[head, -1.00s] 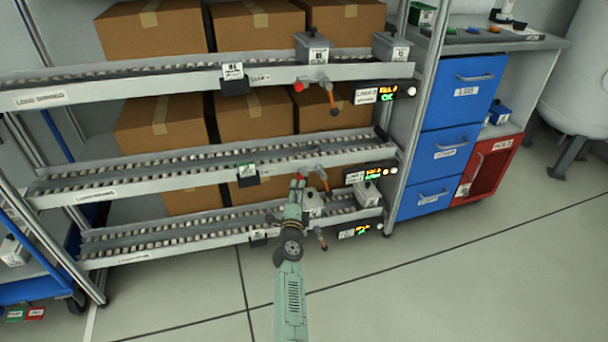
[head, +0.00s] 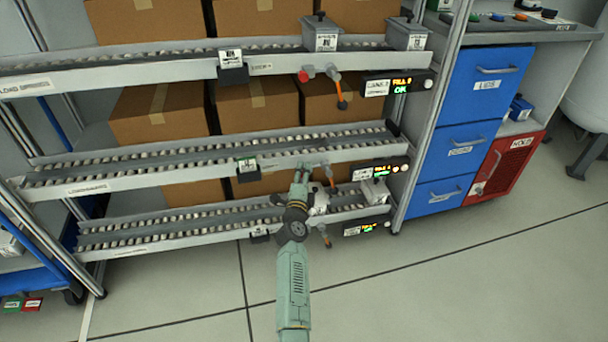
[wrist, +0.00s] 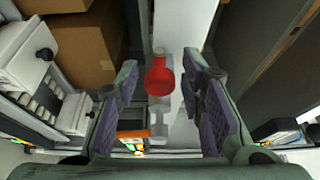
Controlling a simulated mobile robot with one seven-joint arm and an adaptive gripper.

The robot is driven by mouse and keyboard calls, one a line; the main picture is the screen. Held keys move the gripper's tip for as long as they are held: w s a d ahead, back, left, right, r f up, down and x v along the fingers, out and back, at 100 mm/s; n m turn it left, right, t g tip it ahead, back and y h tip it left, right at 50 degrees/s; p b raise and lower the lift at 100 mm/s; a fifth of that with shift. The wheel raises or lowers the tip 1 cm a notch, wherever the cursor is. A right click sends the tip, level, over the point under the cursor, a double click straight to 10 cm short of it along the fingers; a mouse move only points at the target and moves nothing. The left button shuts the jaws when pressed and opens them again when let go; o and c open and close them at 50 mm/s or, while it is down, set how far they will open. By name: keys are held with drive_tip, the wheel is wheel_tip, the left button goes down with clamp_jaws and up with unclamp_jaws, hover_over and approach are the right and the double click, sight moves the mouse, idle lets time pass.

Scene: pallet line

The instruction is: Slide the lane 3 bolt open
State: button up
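A bolt with a round red knob (wrist: 158,78) and a pale shaft (wrist: 158,112) shows in the wrist view. The knob lies between the two spread fingers of my gripper (wrist: 163,88), with gaps on both sides. In the head view my gripper (head: 302,167) is at the front rail of the middle shelf, covering most of that rail's bolt. The orange handle (head: 329,173) there hangs just right of my fingers. Another bolt with a red knob (head: 303,76) sits on the upper rail. The lane numbers are too small to read surely.
Brown boxes (head: 255,112) stand behind the sloped roller shelves. Grey bins (head: 322,38) sit on the upper rail. A display (head: 381,170) is right of the middle bolt. Blue drawers (head: 485,82) and a red cage (head: 507,165) stand at the right. The floor in front is clear.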

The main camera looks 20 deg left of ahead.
clamp_jaws()
idle(0.6)
